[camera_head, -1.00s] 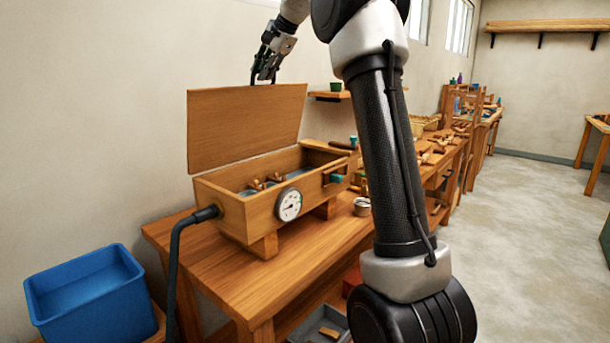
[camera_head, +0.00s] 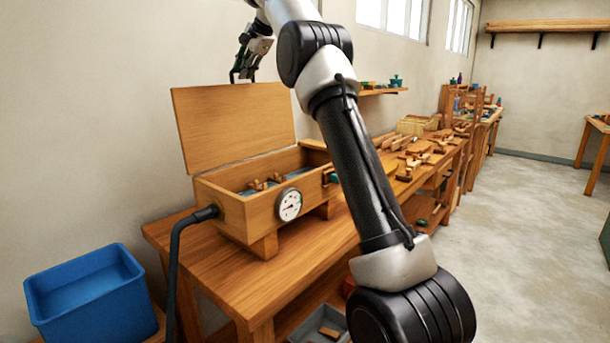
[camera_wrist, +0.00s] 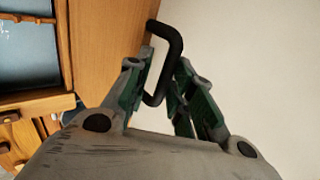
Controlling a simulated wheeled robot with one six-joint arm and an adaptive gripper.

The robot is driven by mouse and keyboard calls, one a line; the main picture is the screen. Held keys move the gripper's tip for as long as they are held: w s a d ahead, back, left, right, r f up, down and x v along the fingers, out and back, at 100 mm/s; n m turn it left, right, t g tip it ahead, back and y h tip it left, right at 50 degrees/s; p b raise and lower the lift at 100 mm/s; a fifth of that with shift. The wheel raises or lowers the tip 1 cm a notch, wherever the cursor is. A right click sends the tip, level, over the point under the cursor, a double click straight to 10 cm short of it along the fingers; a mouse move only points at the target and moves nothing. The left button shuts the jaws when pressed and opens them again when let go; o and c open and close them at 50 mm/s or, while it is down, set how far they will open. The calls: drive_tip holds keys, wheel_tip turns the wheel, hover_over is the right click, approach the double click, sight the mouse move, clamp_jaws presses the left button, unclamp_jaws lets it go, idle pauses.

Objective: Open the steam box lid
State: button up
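The steam box (camera_head: 240,208) is a long wooden box on a wooden bench. Its lid (camera_head: 235,125) stands raised past upright, tilted back toward the wall, and the box interior shows. The lid also shows in the wrist view (camera_wrist: 100,40), with a black bar handle (camera_wrist: 176,45) on its face. My gripper (camera_head: 243,72) is at the lid's top edge. In the wrist view, my gripper's two fingers (camera_wrist: 166,78) stand on either side of the handle bar, closed in around it. The exact contact is partly hidden.
A round gauge (camera_head: 289,205) is on the box front, and a dark hose (camera_head: 175,260) enters its left end. A blue bin (camera_head: 85,300) stands at lower left. Wooden parts (camera_head: 410,150) lie along the bench at right. The wall is close behind the lid.

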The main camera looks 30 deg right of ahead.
idle(0.4)
drive_tip(key=v, duration=0.7)
idle(0.4)
idle(0.3)
